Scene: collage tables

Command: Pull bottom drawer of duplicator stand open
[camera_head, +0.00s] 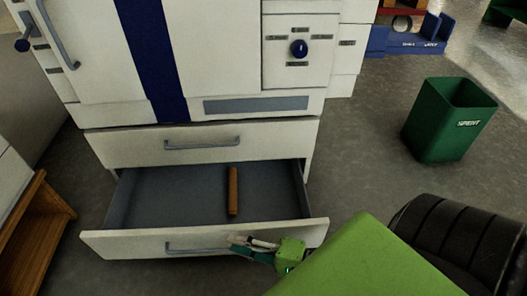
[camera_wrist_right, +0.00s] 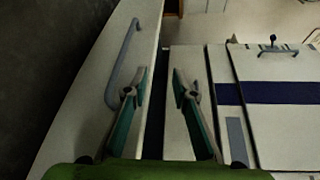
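The white duplicator stand (camera_head: 100,148) has its bottom drawer (camera_head: 205,238) pulled well out, showing a grey interior with a brown-orange stick-like object (camera_head: 233,190) lying in it. The bottom drawer's grey bar handle (camera_head: 197,248) is on its front. My right gripper (camera_head: 242,243) is at the right part of that drawer front, near the handle's right end. In the right wrist view, my right gripper (camera_wrist_right: 158,88) has its fingers spread with nothing held; the left finger overlaps the near end of the handle (camera_wrist_right: 122,62). Contact cannot be told. My left gripper is not in view.
The upper drawer (camera_head: 205,145) is shut. A green bin (camera_head: 445,120) stands on the floor at the right. A wooden shelf unit (camera_head: 38,225) is at the lower left. Grey floor between the stand and the bin is clear.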

